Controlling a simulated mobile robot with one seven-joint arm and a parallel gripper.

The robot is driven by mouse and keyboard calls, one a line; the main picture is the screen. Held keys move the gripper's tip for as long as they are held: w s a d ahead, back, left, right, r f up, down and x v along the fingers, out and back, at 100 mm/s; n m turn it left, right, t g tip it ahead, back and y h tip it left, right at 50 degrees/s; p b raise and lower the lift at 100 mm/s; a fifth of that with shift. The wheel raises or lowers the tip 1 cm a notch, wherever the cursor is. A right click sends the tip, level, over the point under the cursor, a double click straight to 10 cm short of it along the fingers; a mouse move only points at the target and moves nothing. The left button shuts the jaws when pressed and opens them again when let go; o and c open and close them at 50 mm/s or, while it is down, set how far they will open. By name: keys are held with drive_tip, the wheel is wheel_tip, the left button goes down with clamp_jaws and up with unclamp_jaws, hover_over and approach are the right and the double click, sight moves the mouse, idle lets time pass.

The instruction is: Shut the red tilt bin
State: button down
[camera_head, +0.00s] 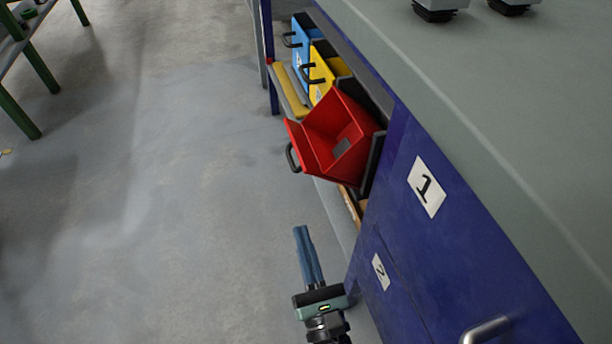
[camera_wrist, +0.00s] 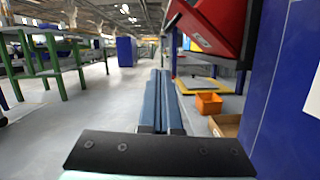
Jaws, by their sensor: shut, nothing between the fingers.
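The red tilt bin (camera_head: 335,130) hangs tilted open out of the front of the bench in the head view, with its black handle (camera_head: 291,158) on its outer face. A small grey thing lies inside it. In the wrist view the red bin (camera_wrist: 215,25) shows at the upper right, partly cut off by the frame. My gripper (camera_head: 301,232) is shut and empty, in front of the blue cabinet and apart from the bin, nearer the camera. Its closed fingers (camera_wrist: 160,78) point forward in the wrist view, with the bin above and to the right.
A yellow bin (camera_head: 321,75) and a blue bin (camera_head: 302,42) sit beyond the red one. A blue cabinet (camera_head: 400,215) with labels 1 and 2 stands at the right. An orange box (camera_wrist: 209,103) stands low under the bench.

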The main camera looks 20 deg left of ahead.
drive_tip(key=d+r+b+x, duration=0.1)
drive_tip(key=b+x, duration=0.1)
drive_tip(key=x, duration=0.8)
drive_tip(key=shift+w+a+r, duration=0.2)
drive_tip(key=shift+w+r, duration=0.25)
